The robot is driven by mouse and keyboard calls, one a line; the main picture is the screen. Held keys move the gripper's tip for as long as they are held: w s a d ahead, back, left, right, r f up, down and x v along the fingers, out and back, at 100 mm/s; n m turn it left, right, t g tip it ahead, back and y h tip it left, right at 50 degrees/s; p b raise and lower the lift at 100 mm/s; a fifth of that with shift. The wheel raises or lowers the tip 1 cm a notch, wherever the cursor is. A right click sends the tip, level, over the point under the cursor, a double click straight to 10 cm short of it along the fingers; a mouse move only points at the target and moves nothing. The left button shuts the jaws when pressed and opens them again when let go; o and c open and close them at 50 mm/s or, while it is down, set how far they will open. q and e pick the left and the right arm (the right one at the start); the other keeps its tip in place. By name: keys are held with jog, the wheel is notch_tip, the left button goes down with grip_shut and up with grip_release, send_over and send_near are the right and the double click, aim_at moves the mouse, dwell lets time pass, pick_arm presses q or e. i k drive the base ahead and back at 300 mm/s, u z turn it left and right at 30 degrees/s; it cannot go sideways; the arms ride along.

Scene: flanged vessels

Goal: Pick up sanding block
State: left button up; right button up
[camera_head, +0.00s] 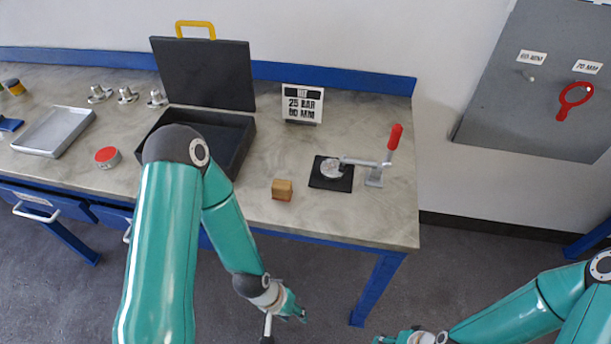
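The sanding block (282,190) appears to be the small tan and brown block. It rests on the worktop near the front edge, left of a black square plate. My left gripper (284,322) hangs in front of the table, below and apart from the block. Its fingers look spread, with nothing seen between them. My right gripper (388,340) is at the bottom edge, partly cut off, away from the block; its fingers cannot be made out.
A black open case (240,150) stands behind my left arm. A toggle clamp with red handle (394,137) stands beside the black plate (322,183). A sign (302,104) stands behind. A red-topped tin (107,157) and metal tray (54,131) are left. Worktop around the block is clear.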

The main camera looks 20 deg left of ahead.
aim_at(281, 190)
jog(key=u, duration=1.3)
jog(key=i, duration=0.1)
jog(key=z, duration=2.75)
jog(key=k, duration=1.6)
jog(key=u, duration=0.7)
jog(key=i, duration=1.05)
